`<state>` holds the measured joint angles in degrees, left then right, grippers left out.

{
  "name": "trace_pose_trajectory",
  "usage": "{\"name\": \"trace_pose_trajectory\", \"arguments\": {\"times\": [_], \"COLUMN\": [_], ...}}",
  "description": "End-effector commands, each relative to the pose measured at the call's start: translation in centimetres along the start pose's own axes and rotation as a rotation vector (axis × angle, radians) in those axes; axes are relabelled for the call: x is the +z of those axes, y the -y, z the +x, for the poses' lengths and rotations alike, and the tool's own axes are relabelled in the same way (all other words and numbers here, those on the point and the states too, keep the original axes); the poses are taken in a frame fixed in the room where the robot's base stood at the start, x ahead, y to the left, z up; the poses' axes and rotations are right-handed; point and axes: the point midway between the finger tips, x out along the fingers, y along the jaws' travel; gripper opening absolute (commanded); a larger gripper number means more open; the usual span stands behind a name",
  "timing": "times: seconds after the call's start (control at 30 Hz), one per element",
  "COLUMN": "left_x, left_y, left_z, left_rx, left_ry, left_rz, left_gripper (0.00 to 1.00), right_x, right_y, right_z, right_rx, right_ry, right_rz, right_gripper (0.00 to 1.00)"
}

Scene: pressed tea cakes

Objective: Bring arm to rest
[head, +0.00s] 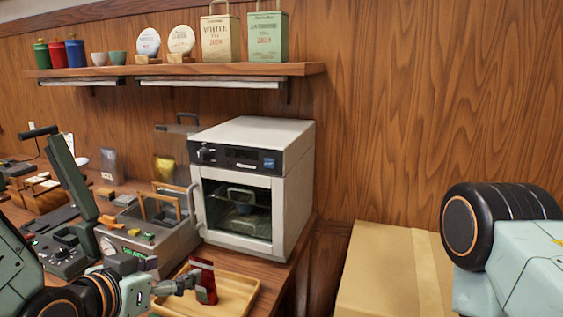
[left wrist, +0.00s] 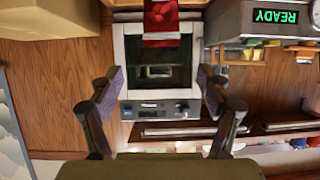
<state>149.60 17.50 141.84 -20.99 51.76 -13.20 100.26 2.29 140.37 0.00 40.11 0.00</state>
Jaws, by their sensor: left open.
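My left gripper (head: 182,281) is in front of the machines at the lower left, over the near part of a wooden tray (head: 246,296). In the left wrist view, where the scene appears upside down, its two fingers (left wrist: 160,82) are spread wide with nothing between them. A red pouch (head: 206,284) stands upright at the tray, just beyond the gripper in the head view. It also shows in the left wrist view (left wrist: 160,20), apart from the fingers. My right gripper is out of the picture; only part of my right arm shows at the right edge.
A white oven-like cabinet (head: 291,180) with a glass door stands behind the tray. A grey machine (head: 152,242) with a green display is left of it. A cardboard box (head: 384,270) is at the lower right. A shelf (head: 180,70) carries tins, cups and bags.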

Motion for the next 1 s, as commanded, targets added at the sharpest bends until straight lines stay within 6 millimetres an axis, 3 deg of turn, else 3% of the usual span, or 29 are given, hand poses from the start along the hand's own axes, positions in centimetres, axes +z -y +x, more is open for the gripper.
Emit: {"name": "trace_pose_trajectory", "arguments": {"times": [0.1,0.63,0.9,1.0], "left_x": [0.2,0.0,-0.1,-0.2], "left_y": [0.0,0.1,0.1,0.0], "left_z": [0.3,1.4,0.1,-0.2], "left_rx": [-0.003,-0.005,-0.002,0.000], "left_ry": [-0.001,0.000,-0.002,0.002], "left_rz": [0.001,-0.001,-0.007,-0.002], "left_gripper": [0.78,0.78,0.78,0.78], "right_x": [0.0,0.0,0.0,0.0], "right_y": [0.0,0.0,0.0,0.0], "right_z": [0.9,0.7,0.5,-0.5], "right_rx": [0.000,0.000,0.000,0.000], "right_ry": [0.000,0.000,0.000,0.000], "right_rz": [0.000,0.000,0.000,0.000], "right_gripper": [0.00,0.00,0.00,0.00]}}
